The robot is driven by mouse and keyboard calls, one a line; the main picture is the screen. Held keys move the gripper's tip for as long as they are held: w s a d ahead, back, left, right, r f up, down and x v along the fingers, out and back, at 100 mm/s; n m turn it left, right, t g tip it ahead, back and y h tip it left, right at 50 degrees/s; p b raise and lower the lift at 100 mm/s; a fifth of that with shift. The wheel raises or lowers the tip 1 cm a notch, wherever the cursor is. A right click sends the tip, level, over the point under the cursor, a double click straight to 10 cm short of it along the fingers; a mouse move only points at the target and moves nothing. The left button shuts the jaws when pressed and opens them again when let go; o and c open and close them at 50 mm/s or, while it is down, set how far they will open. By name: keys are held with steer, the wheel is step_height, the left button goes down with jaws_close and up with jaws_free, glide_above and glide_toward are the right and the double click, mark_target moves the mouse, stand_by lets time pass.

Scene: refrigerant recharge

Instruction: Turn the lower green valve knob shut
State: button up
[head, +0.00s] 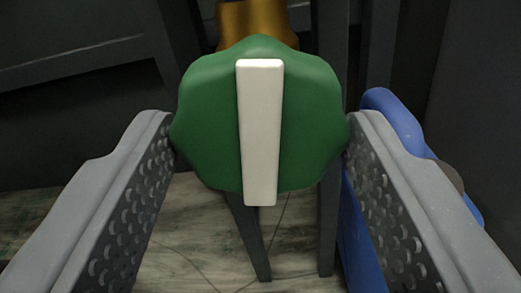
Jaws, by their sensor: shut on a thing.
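The green valve knob (208,120) fills the middle of the head view, its face toward the camera. A white bar (260,135) runs across its face, almost upright in the picture. My gripper (260,135) has one grey finger at the knob's left edge and one at its right edge. Both fingertips touch the rim, and the gripper is shut on the knob. A brass-coloured valve body (255,22) shows behind the knob at the top. The fingertips' far ends are partly hidden by the knob's rim.
A blue object (392,112) stands close behind the right finger and continues below it. Dark frame posts (328,225) stand behind the knob. A marbled floor (195,235) shows below, and dark panels stand left and right.

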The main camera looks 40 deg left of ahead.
steer(key=shift+m+p, duration=0.55)
steer(key=shift+m, duration=0.75)
steer(key=shift+r+m, duration=0.1)
steer(key=shift+m, duration=2.2)
steer(key=m+b, duration=0.1)
steer(key=m, duration=0.1)
steer(key=shift+m, duration=0.4)
steer(key=shift+a+r+m, duration=0.1)
steer(key=shift+m, duration=0.7)
